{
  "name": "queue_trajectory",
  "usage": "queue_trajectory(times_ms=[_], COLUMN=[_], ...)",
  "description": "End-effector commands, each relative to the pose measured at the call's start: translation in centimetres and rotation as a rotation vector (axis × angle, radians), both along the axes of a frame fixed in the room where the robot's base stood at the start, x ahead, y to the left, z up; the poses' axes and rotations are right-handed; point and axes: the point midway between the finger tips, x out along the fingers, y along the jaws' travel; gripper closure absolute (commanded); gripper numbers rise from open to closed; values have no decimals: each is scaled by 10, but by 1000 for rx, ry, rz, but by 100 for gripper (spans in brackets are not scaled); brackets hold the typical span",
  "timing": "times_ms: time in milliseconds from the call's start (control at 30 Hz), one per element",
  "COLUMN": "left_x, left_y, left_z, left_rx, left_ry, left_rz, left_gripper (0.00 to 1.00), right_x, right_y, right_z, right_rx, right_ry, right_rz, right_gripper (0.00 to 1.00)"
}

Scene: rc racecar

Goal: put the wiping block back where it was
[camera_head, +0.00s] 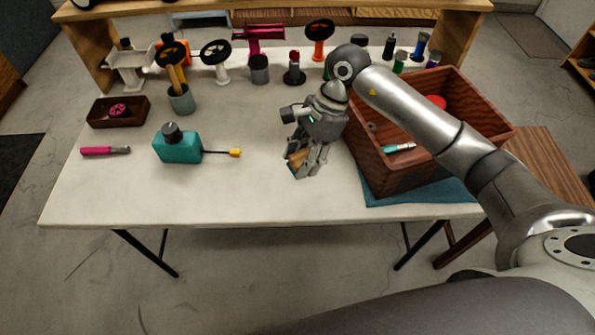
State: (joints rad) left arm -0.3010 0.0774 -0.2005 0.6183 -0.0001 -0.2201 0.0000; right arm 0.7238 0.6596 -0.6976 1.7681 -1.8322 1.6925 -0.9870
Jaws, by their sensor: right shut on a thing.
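My right gripper (308,165) points down over the white table (235,196), left of the wooden crate. It is shut on a small brown block (296,158), which I take to be the wiping block. The fingers hide part of the block, and I cannot tell whether it touches the table. My left gripper is not in view.
The wooden crate (375,176) stands on a blue cloth (432,193) at the right, under my right arm. A pink-handled tool (98,151) is further left. Several small items line the back.

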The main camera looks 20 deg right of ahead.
Motion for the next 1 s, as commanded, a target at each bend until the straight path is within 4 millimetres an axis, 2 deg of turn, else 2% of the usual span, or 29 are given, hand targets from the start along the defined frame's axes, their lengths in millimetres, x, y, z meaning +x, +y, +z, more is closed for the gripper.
queue_trajectory(times_ms=[100,200,400,467,700,1000], left_x=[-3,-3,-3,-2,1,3], left_y=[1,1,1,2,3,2], left_z=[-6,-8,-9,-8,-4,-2], left_rx=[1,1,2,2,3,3], left_ry=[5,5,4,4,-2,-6], left_rz=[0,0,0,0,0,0], left_gripper=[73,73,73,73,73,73], right_x=[18,30,40,41,40,40], right_y=[3,4,4,4,4,3], right_z=[12,20,26,20,-23,-51], right_rx=[3,1,0,-1,-2,-2], right_ry=[-3,-1,2,6,7,6], right_rz=[-203,-337,-474,-486,-489,-488], right_gripper=[80,80,80,80,80,80])
